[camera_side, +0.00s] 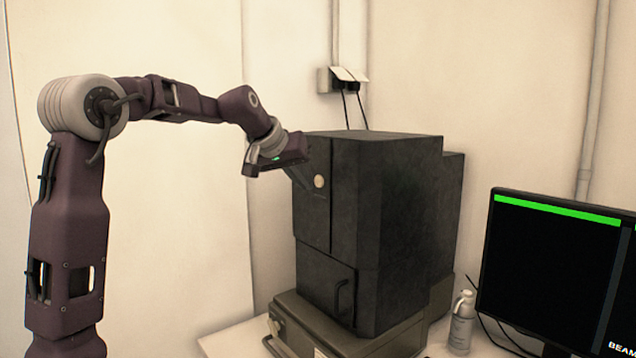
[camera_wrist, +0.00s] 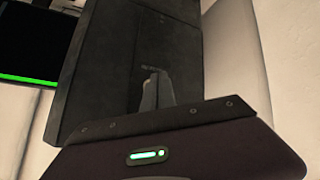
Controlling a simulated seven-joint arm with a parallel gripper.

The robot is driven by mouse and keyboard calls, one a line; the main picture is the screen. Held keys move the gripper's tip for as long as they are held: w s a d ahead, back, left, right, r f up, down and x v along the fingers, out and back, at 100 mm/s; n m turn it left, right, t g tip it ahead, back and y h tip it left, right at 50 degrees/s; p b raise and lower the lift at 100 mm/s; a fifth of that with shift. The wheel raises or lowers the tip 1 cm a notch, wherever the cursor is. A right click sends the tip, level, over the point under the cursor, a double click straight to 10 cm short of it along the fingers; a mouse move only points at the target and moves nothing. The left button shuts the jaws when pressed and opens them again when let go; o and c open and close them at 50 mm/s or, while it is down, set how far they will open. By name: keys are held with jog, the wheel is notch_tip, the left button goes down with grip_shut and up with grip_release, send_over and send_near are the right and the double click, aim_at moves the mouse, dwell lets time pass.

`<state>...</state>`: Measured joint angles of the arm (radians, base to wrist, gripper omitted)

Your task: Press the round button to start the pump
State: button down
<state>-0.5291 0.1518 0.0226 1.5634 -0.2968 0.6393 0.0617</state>
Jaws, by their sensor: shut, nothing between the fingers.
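The round button (camera_side: 319,181) is a small pale disc on the upper front of the black microscope cabinet (camera_side: 390,200). My gripper (camera_side: 308,186) is shut and empty, its fingers pointing at the cabinet front just left of the button in the side view. I cannot tell whether the fingertips touch the panel. In the wrist view the closed fingers (camera_wrist: 158,74) stand out in front of the dark panel (camera_wrist: 125,60), just below a small faint marking. I cannot make out the button there; the fingers or my gripper body may hide it.
A monitor (camera_side: 550,270) with a green bar stands at the right. A handle (camera_side: 340,297) sticks out from the lower cabinet door. The space left of the cabinet is free.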

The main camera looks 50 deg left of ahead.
jog(key=shift+w, duration=0.1)
dwell(0.7)
jog(key=shift+w, duration=0.35)
jog(key=shift+w, duration=0.35)
dwell(0.5)
jog(key=shift+s, duration=0.8)
jog(key=shift+s, duration=0.1)
jog(key=s, duration=0.4)
jog(key=shift+s, duration=0.4)
dwell(0.6)
